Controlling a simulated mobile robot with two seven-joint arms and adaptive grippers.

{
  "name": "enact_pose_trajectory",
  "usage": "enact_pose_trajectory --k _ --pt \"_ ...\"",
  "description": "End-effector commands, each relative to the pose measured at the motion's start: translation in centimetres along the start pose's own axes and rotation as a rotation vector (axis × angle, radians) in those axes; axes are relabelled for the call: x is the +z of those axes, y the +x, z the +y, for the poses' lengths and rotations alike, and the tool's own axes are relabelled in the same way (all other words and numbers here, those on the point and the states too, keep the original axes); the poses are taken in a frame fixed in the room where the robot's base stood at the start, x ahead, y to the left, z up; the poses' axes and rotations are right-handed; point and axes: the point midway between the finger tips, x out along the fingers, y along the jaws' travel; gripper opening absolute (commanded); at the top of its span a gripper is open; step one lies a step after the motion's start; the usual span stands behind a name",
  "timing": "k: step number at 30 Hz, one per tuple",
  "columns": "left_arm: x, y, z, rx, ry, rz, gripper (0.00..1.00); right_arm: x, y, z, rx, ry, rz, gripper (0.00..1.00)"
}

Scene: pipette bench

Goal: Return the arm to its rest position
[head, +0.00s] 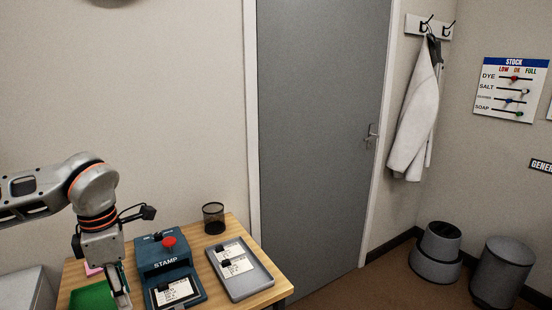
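My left arm comes in from the left, bent at the elbow, with its gripper (120,292) pointing down at the lower left of the head view. The gripper is over or beside a green tray or mat (88,297) on the wooden table. Its fingertips are small and near the bottom edge, so I cannot tell whether they are open or hold anything. My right arm and gripper are not in view.
On the wooden table (268,297) stand a blue stamp machine (165,262) with a red knob and a card, a grey tray (262,280) with cards, and a black mesh cup (213,218). A grey door (315,130) is behind. A step stool (437,255) and bin (502,272) stand right.

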Motion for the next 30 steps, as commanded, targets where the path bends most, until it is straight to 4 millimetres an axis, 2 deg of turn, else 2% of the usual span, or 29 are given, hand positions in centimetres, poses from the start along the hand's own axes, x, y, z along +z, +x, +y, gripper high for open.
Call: enact_pose_trajectory --k 3,8,11,16,21,24,27,30 --pt "2.5 2.0 -2.7 -0.079 0.045 -0.053 0.27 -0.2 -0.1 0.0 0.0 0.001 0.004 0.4" --pt "6.2 4.2 -6.9 -0.204 0.094 -0.148 0.27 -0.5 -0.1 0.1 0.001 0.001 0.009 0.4" --pt "8.7 5.5 -10.3 -0.304 0.116 -0.222 0.27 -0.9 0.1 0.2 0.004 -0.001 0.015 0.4" --pt "13.8 6.4 -18.0 -0.543 0.118 -0.398 0.27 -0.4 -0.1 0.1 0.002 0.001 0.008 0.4" --pt "18.8 4.8 -25.1 -0.825 0.035 -0.602 0.27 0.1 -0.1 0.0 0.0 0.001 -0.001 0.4" --pt "21.2 2.9 -27.9 -0.993 -0.057 -0.719 0.27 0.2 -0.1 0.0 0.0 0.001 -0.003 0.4" --pt "23.2 0.8 -29.3 -1.159 -0.184 -0.829 0.27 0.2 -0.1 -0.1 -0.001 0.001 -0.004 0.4" --pt "24.9 -1.1 -29.4 -1.319 -0.342 -0.929 0.27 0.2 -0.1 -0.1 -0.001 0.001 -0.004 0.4"
